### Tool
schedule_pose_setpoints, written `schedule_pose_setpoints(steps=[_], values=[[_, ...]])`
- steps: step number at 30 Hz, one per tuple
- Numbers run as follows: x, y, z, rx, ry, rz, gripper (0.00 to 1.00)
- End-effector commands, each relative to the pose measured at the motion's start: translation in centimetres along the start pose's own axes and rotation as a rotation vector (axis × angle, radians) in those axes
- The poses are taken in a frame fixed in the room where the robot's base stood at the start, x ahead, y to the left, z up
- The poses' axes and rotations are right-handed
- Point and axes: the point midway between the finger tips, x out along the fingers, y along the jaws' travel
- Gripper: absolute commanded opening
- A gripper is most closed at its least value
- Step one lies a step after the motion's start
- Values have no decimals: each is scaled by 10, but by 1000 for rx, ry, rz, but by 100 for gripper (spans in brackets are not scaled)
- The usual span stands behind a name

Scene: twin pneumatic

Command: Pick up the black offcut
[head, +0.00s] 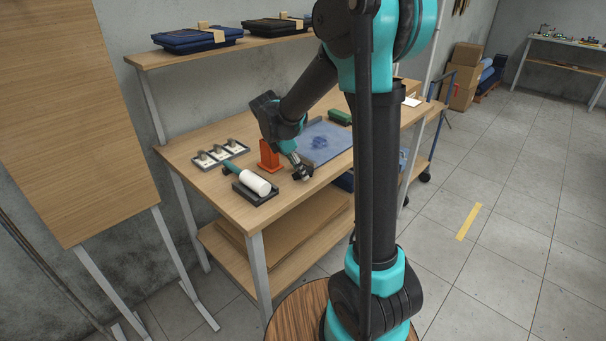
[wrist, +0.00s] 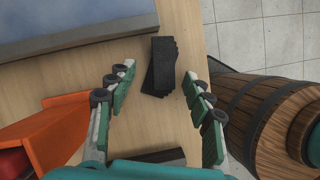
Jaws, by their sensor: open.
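The black offcut (wrist: 159,66) lies on the wooden bench top in the wrist view, close to the bench edge. It looks like flat dark pieces lying slightly fanned over each other. My gripper (wrist: 156,76) is open, with its two green-and-grey fingers on either side of the offcut's near part, and bare wood shows between. I cannot tell from the view how high the fingertips are. In the head view my gripper (head: 302,171) points down over the bench's front edge, and the offcut is not clearly seen there.
An orange holder (head: 269,155) stands left of my gripper; it also shows in the wrist view (wrist: 48,135). A blue-grey mat (head: 322,138) lies behind. A white cylinder (head: 255,183) lies in a black tray at the left front. A wooden barrel (wrist: 265,112) stands beyond the edge.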

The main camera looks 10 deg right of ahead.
Motion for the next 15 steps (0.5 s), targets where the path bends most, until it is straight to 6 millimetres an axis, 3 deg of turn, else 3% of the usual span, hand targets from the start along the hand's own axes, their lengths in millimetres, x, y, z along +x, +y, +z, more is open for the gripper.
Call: schedule_pose_setpoints(steps=[8,15], values=[[4,0,0,0,0,0,52],[4,0,0,0,0,0,23]])
